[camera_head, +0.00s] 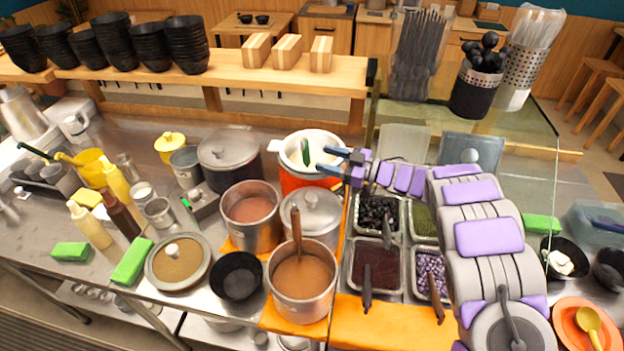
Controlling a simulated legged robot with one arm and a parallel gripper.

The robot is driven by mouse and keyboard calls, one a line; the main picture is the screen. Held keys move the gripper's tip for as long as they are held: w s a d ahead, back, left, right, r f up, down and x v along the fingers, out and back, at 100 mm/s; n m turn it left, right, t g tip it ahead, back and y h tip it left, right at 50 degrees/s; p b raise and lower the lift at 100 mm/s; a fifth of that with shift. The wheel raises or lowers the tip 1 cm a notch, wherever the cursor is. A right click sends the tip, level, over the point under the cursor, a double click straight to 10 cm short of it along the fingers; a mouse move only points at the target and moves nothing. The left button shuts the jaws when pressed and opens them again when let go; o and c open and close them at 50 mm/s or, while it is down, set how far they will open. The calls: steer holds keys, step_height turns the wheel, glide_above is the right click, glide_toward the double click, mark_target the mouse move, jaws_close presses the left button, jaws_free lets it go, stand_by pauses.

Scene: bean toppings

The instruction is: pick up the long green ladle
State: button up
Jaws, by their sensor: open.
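A dark green utensil (306,151) stands in the white pot with an orange-red base (288,181), behind the steel pots. Only its upper part shows, so I cannot tell whether it is a ladle. My gripper (322,159) is open, its two blue-grey fingers pointing left over the right side of this pot. The fingertips are just right of the green utensil, with a small gap in the picture and nothing visible between them.
A lidded grey pot (228,160) stands left of the white pot. Two open pots of brown liquid (250,209) (301,290) and a lidded steel pot (318,212) stand in front. Topping trays (351,268) lie below my arm. A glass panel (553,200) stands at right.

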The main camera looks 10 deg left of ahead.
mark_target(306, 154)
steer(key=a+b, duration=0.1)
steer(key=a, duration=0.5)
steer(key=shift+r, duration=0.15)
steer(key=shift+w+a, duration=0.2)
steer(key=shift+a, duration=0.25)
steer(key=shift+d, duration=0.1)
steer(key=shift+d, duration=0.1)
steer(key=shift+c, duration=0.8)
jaws_close()
